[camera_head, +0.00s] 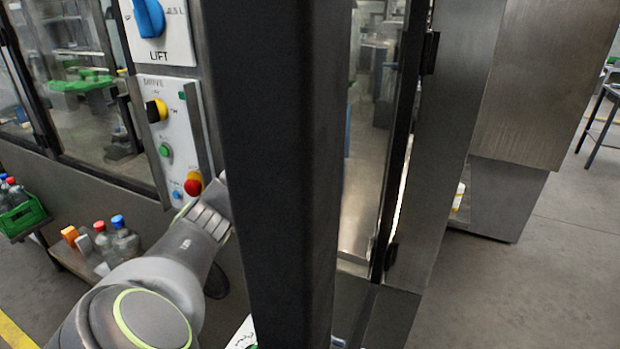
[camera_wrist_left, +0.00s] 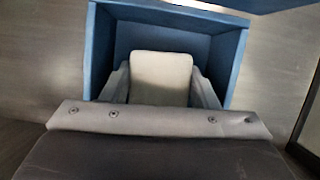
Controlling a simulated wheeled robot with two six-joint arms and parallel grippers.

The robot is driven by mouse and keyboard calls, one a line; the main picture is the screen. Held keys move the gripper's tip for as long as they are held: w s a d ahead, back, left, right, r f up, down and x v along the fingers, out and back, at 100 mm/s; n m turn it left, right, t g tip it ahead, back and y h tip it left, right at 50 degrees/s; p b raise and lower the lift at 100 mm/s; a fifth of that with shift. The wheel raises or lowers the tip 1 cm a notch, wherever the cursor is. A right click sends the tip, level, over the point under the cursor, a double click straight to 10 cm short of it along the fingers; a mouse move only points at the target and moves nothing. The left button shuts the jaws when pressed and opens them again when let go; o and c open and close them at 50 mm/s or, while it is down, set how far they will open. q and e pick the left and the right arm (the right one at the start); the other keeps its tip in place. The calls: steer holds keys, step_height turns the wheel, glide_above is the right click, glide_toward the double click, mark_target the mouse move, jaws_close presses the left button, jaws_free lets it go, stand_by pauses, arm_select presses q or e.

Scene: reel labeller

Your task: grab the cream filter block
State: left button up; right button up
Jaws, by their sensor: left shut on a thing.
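In the left wrist view, the cream filter block (camera_wrist_left: 160,78) sits between the two fingers of my left gripper (camera_wrist_left: 161,88), which is shut on it. The block and fingertips are inside an open blue bin (camera_wrist_left: 234,70). In the head view, my left arm reaches in from the left, and its gripper is hidden behind the dark upright post. The block and the blue bin cannot be seen in the head view. My right gripper is in neither view.
A dark post (camera_head: 281,170) stands close in front. A control panel (camera_head: 172,135) with knobs and buttons is beside my left arm. Bottles (camera_head: 122,243) stand on a low shelf, and a green crate (camera_head: 22,215) is at far left. Floor at the right (camera_head: 540,290) is clear.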

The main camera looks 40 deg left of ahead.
arm_select(q)
steer(key=shift+r, duration=0.1)
steer(key=shift+r, duration=0.3)
step_height(320, 180, up, 6)
steer(key=shift+r+b, duration=0.2)
steer(key=shift+b, duration=0.6)
steer(key=shift+r+p, duration=0.55)
steer(key=shift+r, duration=0.25)
steer(key=shift+r+p, duration=0.65)
